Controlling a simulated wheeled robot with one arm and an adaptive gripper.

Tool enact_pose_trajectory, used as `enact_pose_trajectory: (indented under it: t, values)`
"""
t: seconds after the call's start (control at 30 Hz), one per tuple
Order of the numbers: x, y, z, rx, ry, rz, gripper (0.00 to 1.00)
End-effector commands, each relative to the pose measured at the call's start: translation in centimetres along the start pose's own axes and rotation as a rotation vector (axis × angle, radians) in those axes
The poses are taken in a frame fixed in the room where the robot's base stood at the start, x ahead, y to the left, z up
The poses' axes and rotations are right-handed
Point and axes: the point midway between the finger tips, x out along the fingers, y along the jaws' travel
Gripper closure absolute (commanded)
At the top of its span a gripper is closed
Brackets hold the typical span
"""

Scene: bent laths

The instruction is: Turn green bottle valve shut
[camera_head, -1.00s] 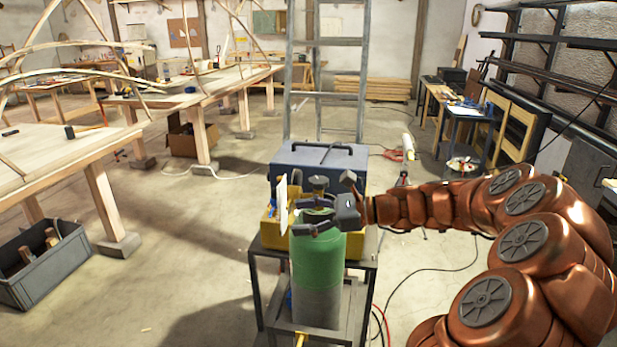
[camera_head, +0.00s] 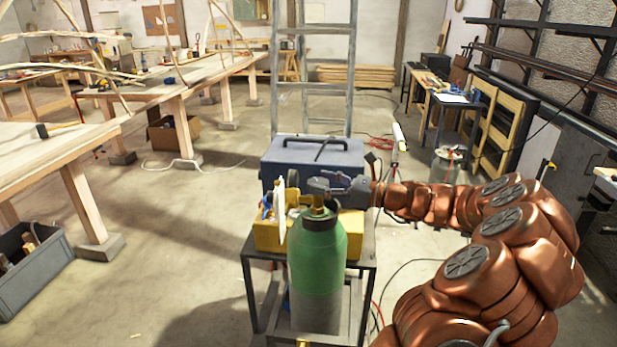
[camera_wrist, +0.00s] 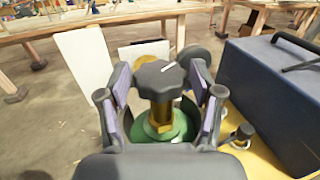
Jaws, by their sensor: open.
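The green bottle (camera_head: 317,262) stands upright at the front of a dark metal stand, green above and grey below. Its dark lobed valve knob (camera_wrist: 159,80) sits on a brass stem (camera_wrist: 160,112) above the green shoulder in the wrist view. A white mark shows on top of the knob. My gripper (camera_wrist: 159,92) is open, with one finger on each side of the knob. Small gaps show between the fingers and the knob. In the head view my gripper (camera_head: 325,187) is at the bottle's top and partly hides the valve.
A yellow crate (camera_head: 351,226) and a blue-grey box with a handle (camera_head: 335,156) stand close behind the bottle. A white card (camera_head: 280,210) stands left of the valve. A ladder (camera_head: 313,70) rises behind. Open floor lies to the left.

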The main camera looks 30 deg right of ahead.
Motion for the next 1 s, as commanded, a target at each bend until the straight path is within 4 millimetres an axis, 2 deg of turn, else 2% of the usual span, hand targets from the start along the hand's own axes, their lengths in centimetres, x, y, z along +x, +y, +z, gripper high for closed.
enact_pose_trajectory:
  t: [0.1,0.3,0.67,1.0]
  values:
    - [1.8,0.1,0.1,0.001,0.002,0.002,0.35]
    - [3.6,0.0,0.1,0.0,0.001,0.0,0.35]
    - [3.9,-0.1,-0.1,0.0,0.001,-0.004,0.35]
    - [3.9,-0.1,-0.1,0.0,0.002,-0.004,0.68]
